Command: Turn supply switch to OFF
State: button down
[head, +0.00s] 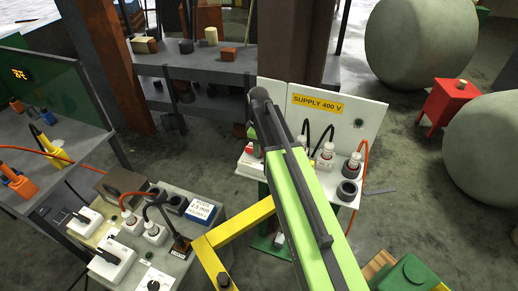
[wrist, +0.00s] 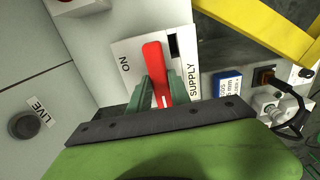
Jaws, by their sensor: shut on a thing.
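The supply switch has a red lever (wrist: 154,62) on a white plate (wrist: 122,50) marked ON and SUPPLY in the wrist view. The ON label is at the left and a dark slot shows beside the lever at the right. My gripper (wrist: 160,90) is shut on the red lever, with one green finger on each side. In the head view the switch is mostly hidden behind my arm. Only a small red part (head: 249,150) shows at the left of the white panel (head: 352,116) with the SUPPLY 400 V sign (head: 318,104).
White plugs with cables (head: 326,152) stand on the panel's shelf, right of my arm. A yellow bar (head: 238,228) crosses near my arm. A LIVE label (wrist: 41,112) is left of the switch.

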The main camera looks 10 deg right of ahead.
jog(key=shift+s, duration=0.1)
jog(key=c, duration=1.2)
grip_release()
jog(key=shift+r, duration=0.1)
notch_tip(320, 180, up, 17)
jog(key=p, duration=1.7)
